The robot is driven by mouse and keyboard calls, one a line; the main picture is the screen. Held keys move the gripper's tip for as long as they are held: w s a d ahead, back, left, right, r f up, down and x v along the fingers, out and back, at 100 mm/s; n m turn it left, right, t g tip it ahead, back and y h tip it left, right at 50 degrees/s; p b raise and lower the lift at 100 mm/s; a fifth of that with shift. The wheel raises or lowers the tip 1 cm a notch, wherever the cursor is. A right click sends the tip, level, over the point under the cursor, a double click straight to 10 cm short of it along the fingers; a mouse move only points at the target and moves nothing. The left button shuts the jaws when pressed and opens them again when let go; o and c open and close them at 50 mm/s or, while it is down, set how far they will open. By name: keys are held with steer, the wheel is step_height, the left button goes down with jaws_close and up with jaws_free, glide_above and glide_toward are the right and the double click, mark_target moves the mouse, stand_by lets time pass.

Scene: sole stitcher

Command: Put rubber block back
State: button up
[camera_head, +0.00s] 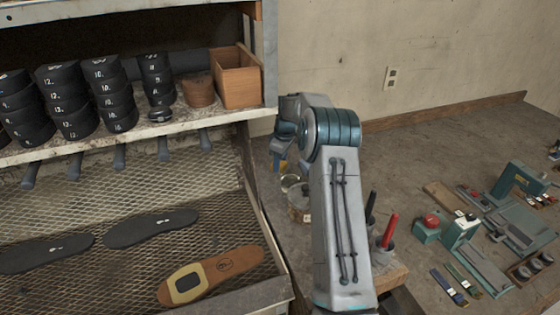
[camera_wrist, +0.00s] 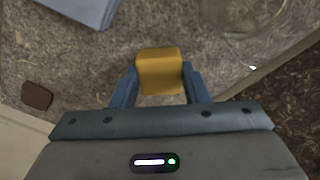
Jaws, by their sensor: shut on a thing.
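A yellow block (camera_wrist: 159,72), which looks like the rubber block, sits between the blue fingers of my gripper (camera_wrist: 160,82) in the wrist view. The fingers are shut on its sides. The block is held over a worn grey-brown surface (camera_wrist: 125,50); its height above that surface is hard to tell. In the head view my gripper (camera_head: 280,150) is beside the right end of the rack, above the bench and close to the glass jars. The block is small and mostly hidden there.
Glass jars (camera_head: 299,203) stand below my gripper; a clear round one (camera_wrist: 240,18) shows in the wrist view. A small brown piece (camera_wrist: 37,95) lies to the left. The mesh tray (camera_head: 215,225) holds soles. A wooden box (camera_head: 236,77) stands on the shelf. Tools crowd the bench at right.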

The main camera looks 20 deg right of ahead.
steer(key=o, duration=0.9)
steer(key=shift+f, duration=0.1)
steer(key=shift+o, duration=0.2)
step_height(320, 180, up, 12)
steer(key=s+d+b, duration=0.1)
